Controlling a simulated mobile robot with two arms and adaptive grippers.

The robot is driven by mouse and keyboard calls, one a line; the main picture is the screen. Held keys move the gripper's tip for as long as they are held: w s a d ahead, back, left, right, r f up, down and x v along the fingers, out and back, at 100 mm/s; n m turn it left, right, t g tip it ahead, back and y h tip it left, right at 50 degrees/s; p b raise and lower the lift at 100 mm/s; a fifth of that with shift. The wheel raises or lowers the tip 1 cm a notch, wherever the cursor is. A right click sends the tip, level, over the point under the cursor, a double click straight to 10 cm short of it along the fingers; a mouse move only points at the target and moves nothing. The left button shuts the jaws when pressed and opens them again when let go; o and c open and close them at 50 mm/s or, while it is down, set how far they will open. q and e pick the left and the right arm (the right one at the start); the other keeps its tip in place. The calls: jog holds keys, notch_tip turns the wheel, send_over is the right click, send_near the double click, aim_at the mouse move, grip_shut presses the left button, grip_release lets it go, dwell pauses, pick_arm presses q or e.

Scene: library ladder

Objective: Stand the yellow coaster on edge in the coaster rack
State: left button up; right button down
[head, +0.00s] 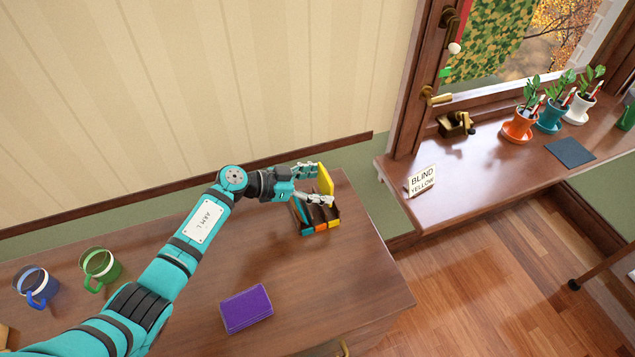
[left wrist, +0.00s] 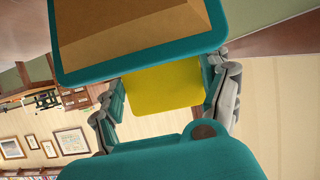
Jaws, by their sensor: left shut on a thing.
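The yellow coaster (head: 325,179) is upright between the fingers of my left gripper (head: 312,184), which is shut on it. In the left wrist view the yellow coaster (left wrist: 165,88) shows flat-on between both fingers. The coaster rack (head: 322,213) stands below on the desk, dark brown, with teal, orange and yellow marks along its front. The coaster is over the rack's right part. A finger hides its lower edge, so I cannot tell whether it touches the rack. A teal-edged brown panel (left wrist: 140,30) fills the top of the left wrist view. My right gripper is not in view.
A purple block (head: 246,308) lies on the desk (head: 350,270) in front. A green mug (head: 99,268) and a blue mug (head: 37,287) stand at the left. A sign (head: 422,181) and potted plants (head: 521,124) stand on the windowsill. The desk right of the rack is clear.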

pick_arm(q)
jog(key=shift+p, duration=0.45)
dwell(0.3)
jog(key=shift+f+b, duration=0.65)
jog(key=shift+f, duration=0.35)
dwell(0.4)
jog(key=shift+r+p, duration=0.55)
jog(key=shift+p, duration=0.4)
jog(key=shift+p, duration=0.9)
dwell(1.1)
jog(key=shift+f+b, duration=0.45)
jog(key=shift+f, duration=0.2)
jog(key=o, duration=1.1)
